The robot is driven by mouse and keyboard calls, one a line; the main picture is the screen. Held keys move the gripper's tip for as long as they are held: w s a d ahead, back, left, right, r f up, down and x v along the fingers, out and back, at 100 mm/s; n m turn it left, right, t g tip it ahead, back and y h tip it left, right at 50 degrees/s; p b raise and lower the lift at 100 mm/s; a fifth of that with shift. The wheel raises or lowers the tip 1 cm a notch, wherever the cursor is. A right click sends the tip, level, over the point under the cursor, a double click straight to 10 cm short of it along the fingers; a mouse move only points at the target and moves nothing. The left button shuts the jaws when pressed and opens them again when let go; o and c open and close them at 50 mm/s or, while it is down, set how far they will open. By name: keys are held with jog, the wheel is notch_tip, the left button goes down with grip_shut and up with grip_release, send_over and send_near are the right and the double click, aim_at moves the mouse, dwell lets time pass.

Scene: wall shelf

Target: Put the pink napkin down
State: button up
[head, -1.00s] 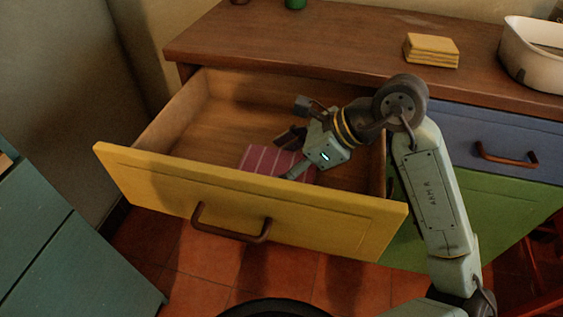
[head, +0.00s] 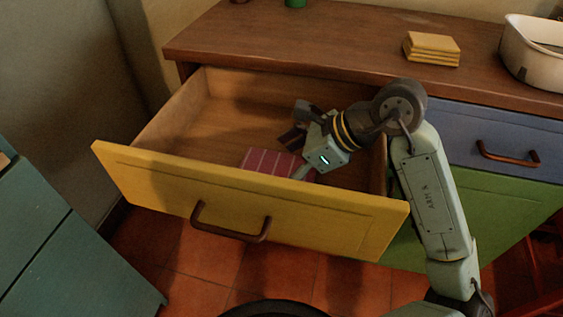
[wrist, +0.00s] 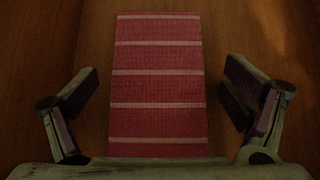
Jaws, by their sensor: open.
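The pink napkin (head: 270,162) with pale stripes lies flat on the floor of the open yellow drawer (head: 250,207), behind its front panel. In the wrist view the napkin (wrist: 159,85) sits centred between the two fingers, on brown wood, with a gap on each side. My gripper (head: 297,150) is inside the drawer at the napkin's right side in the head view. In the wrist view my gripper (wrist: 160,100) is wide open and neither finger touches the napkin. The napkin's near end is hidden by the gripper body.
On the wooden countertop stand a stack of yellow napkins (head: 431,49) and a white basin (head: 532,55). A blue drawer (head: 490,140) and green front (head: 480,205) are right of my arm. The drawer's left part is empty. Teal furniture (head: 60,240) stands at left.

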jog(key=shift+r, duration=0.1)
jog(key=shift+r+p, duration=0.25)
jog(key=shift+p, duration=0.2)
jog(key=b+v, duration=0.1)
jog(key=v, duration=1)
jog(key=shift+d+r, duration=0.2)
jog(key=shift+d, duration=0.15)
jog(key=shift+s, duration=0.15)
